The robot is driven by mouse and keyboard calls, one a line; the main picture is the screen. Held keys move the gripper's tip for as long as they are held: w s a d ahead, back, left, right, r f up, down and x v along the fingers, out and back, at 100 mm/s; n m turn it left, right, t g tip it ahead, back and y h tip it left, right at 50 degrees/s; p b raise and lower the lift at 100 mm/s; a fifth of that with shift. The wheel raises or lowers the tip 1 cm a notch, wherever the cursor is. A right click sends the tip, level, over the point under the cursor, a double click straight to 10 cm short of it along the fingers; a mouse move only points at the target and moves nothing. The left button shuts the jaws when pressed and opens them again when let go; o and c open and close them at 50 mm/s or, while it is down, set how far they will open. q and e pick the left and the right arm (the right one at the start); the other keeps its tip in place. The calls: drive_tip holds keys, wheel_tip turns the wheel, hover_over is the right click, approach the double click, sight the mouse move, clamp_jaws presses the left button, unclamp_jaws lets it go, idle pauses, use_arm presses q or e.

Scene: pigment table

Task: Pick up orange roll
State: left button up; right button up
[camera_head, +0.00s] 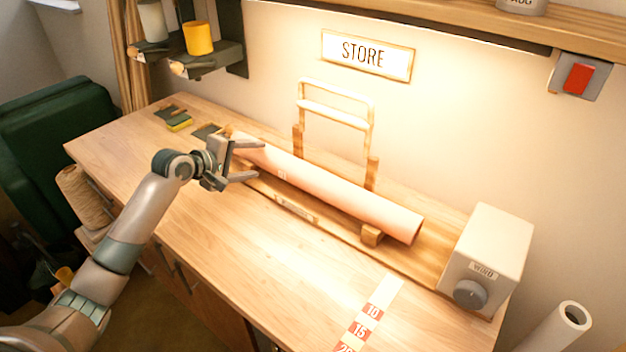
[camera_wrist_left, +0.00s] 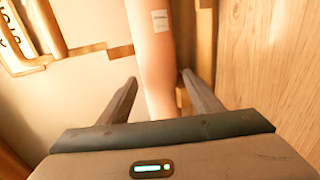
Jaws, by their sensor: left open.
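The orange roll (camera_head: 330,187) is a long pale orange-pink tube. It lies slanted along a wooden stand (camera_head: 372,237) on the workbench, its open right end facing the front right. My left gripper (camera_head: 256,161) is open at the roll's left part. In the left wrist view the roll (camera_wrist_left: 153,58), with a small white label, runs between my two spread fingers (camera_wrist_left: 160,78). I cannot tell how deep it sits between them. The roll's far left end is partly hidden by the gripper. My right gripper is not in view.
A grey box with a knob (camera_head: 488,260) stands at the bench's right end. A wooden frame (camera_head: 335,105) rises behind the roll. A numbered strip (camera_head: 362,325) lies at the front. Small coloured pieces (camera_head: 179,124) lie at the back left.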

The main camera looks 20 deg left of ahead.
sight(262, 159)
use_arm(q)
drive_tip(key=shift+w+d+f+p, duration=0.1)
drive_tip(key=shift+w+d+p, duration=0.3)
drive_tip(key=shift+w, duration=0.15)
drive_tip(key=p+x, duration=0.1)
drive_tip(key=x, duration=0.2)
drive_tip(key=shift+d, duration=0.15)
drive_tip(key=shift+w+d+f, duration=0.1)
drive_tip(key=shift+w+f, duration=0.2)
drive_tip(key=shift+f, duration=0.05)
drive_tip(key=shift+r, duration=0.1)
drive_tip(key=c, duration=1.1)
drive_tip(key=shift+c, duration=0.2)
